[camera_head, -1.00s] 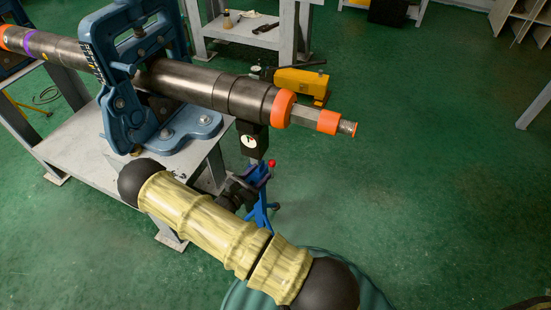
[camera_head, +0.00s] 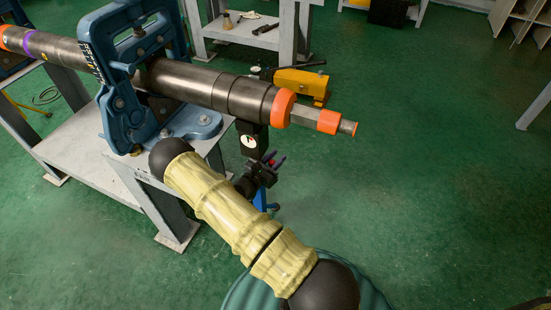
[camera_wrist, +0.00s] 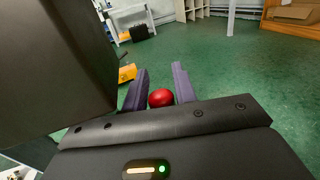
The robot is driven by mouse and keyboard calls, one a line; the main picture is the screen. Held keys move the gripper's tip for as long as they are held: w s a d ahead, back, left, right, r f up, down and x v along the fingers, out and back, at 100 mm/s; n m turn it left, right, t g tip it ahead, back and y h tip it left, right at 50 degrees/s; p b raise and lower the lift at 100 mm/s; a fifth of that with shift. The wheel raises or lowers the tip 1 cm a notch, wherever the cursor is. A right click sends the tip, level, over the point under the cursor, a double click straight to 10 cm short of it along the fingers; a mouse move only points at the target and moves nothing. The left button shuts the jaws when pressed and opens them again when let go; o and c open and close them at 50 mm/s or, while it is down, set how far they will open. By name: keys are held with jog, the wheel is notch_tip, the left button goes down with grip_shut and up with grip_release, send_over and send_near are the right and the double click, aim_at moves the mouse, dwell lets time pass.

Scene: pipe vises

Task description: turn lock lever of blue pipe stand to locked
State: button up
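The blue pipe stand (camera_head: 260,198) stands on the floor below the orange-capped end of the pipe; my arm and gripper hide most of it. Its red lever knob (camera_wrist: 161,97) shows in the wrist view, between the two purple fingers of my gripper (camera_wrist: 159,80). The fingers are apart, one on each side of the knob; I cannot tell whether they touch it. In the head view my gripper (camera_head: 274,160) is just below the pipe and largely covers the lever.
The dark pipe (camera_head: 215,88) with orange collars runs above my gripper, clamped in a blue vise (camera_head: 125,95) on a grey bench (camera_head: 80,155). Green floor is clear to the right.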

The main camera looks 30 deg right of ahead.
aim_at(272, 164)
grip_shut()
jog(key=shift+s+a+f+m+t+h+b, duration=0.1)
jog(key=shift+s+a+m+t+h+b, duration=0.15)
jog(key=shift+s+a+h+b, duration=0.35)
jog(key=shift+s+a+f+m+t+h+b, duration=0.15)
jog(key=shift+s+a+t+h+b, duration=0.15)
jog(key=shift+a+h+b, duration=0.45)
jog(key=shift+s+a+r+m+h, duration=0.15)
jog(key=shift+s+r+m+h, duration=0.15)
jog(key=shift+h, duration=0.35)
jog(key=o, duration=0.5)
grip_release()
